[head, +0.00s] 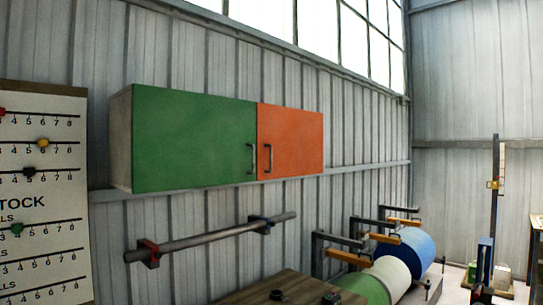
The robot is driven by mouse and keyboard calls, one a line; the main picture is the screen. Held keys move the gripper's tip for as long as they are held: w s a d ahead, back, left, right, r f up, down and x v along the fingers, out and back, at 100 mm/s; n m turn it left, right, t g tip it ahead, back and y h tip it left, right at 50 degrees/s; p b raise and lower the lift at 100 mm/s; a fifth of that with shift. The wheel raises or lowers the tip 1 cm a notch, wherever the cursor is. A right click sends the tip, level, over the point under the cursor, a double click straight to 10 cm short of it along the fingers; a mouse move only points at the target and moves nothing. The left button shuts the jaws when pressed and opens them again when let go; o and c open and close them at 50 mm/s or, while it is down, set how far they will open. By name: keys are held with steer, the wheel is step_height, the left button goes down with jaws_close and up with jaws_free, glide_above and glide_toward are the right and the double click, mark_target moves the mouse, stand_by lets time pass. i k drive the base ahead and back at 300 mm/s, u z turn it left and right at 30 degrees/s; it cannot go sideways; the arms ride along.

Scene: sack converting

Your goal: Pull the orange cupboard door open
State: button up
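The orange cupboard door (292,135) is the right-hand door of a wall cupboard in the head view. It looks shut, flush beside the green door (193,138). Its dark bar handle (267,159) stands upright near its lower left edge, close to the green door's own dark handle (251,159). My gripper is not in this view, so its place relative to the handle cannot be seen.
Below the cupboard a grey bar (212,238) sits on wall brackets. A wooden tabletop (290,287) with small dark items is below. Rolls, one blue (408,250), stand at the right. A stock board (42,190) is at the left.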

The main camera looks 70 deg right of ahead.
mark_target(290, 141)
steer(key=u, duration=0.2)
steer(key=k, duration=2.1)
steer(key=z, duration=0.85)
steer(key=i, duration=0.75)
steer(key=z, duration=0.05)
